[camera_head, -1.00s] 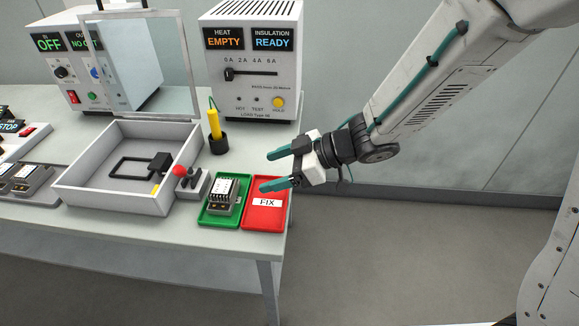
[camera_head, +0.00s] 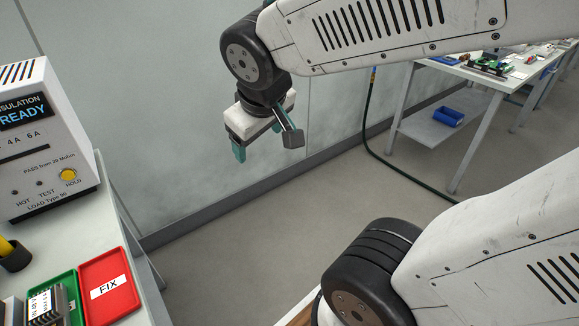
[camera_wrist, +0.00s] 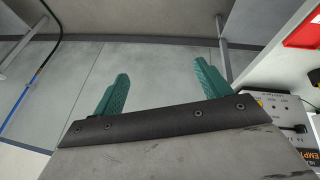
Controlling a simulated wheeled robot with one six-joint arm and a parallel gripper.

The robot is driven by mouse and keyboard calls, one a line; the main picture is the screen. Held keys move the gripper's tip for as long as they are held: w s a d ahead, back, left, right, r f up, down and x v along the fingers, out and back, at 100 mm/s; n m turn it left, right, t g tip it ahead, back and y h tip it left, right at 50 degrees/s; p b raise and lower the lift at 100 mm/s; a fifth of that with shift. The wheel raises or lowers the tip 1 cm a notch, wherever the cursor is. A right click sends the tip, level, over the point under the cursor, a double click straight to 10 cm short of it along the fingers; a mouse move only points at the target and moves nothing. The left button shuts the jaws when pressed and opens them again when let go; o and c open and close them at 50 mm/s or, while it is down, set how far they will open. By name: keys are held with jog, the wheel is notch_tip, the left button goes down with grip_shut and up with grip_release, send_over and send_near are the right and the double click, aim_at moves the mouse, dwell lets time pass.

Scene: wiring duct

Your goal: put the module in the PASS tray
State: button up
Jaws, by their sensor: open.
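The module (camera_head: 44,308) sits in the green tray (camera_head: 64,279) at the lower left of the head view, cut off by the bottom edge. The green tray's label is covered or out of view. The red tray (camera_head: 111,287) beside it reads FIX and is empty. My gripper (camera_head: 265,150) is open and empty. It hangs well to the right of the bench, in front of the wall and apart from the module. In the wrist view its two green fingers (camera_wrist: 162,88) stand wide apart with nothing between them.
The load box (camera_head: 52,145) with a READY display stands on the bench at left. A yellow-handled tool in a black holder (camera_head: 15,257) is near the trays. A second table (camera_head: 440,75) with a blue bin (camera_head: 448,117) stands at the far right. Open floor (camera_head: 220,240) lies between.

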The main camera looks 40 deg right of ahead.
jog(key=s+a+m+g+y, duration=0.1)
jog(key=s+a+g+y, duration=0.1)
jog(key=s, duration=0.9)
jog(key=shift+s+r+g, duration=0.25)
jog(key=shift+r+g, duration=0.05)
jog(key=shift+g, duration=0.5)
jog(key=shift+a, duration=0.1)
